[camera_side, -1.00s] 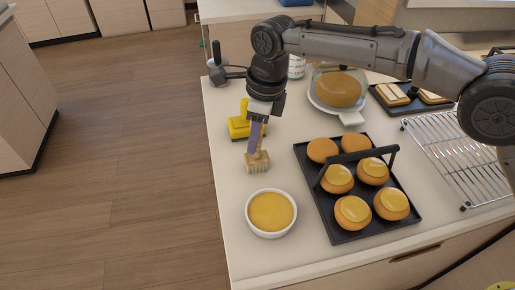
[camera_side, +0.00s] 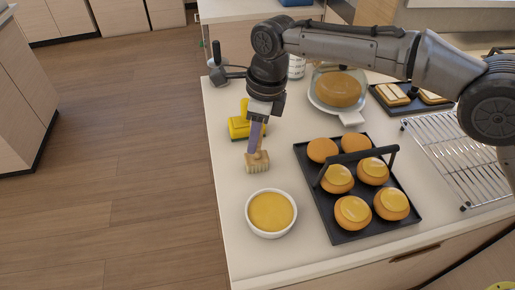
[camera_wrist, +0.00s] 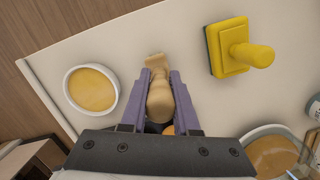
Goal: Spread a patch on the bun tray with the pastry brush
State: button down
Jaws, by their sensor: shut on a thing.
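My gripper (camera_side: 256,135) is shut on the pastry brush (camera_side: 257,160), whose pale bristles point down above the counter, behind the bowl. In the wrist view the brush's wooden handle (camera_wrist: 160,100) sits between my purple fingers (camera_wrist: 160,103). A white bowl of yellow glaze (camera_side: 270,212) stands in front of the brush, and it also shows in the wrist view (camera_wrist: 92,89). The black bun tray (camera_side: 346,234) lies to the right. It holds several buns; the front ones (camera_side: 352,212) have glossy yellow tops, and the two at the back (camera_side: 322,150) look plain.
A yellow block with a knob (camera_side: 240,125) stands behind the brush. A glass-covered cake (camera_side: 338,90), a wire rack (camera_side: 455,150) and a dark tray of pastries (camera_side: 408,100) stand farther back and right.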

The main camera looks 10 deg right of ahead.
jog(key=shift+r, duration=0.1)
dwell(0.3)
jog(key=shift+r, duration=3.45)
jog(key=w+d+r, duration=0.2)
jog(key=w+d, duration=0.1)
jog(key=d, duration=0.6)
jog(key=w+d+r, duration=0.2)
jog(key=d, duration=0.8)
jog(key=w+d+r, duration=0.2)
jog(key=w+d, duration=0.1)
jog(key=d, duration=0.6)
jog(key=s+d+n, duration=0.3)
jog(key=d+n, duration=0.3)
jog(key=n, duration=0.1)
jog(key=s+d+n+g+h, duration=0.1)
jog(key=s+d+n, duration=0.3)
jog(key=d+n, duration=0.3)
jog(key=s+d+f+n+g, duration=0.1)
jog(key=s+d+n, duration=0.3)
jog(key=d+n, duration=0.2)
jog(key=shift+d+n+h, duration=0.2)
jog(key=shift+n+h, duration=0.1)
jog(key=shift+n, duration=1)
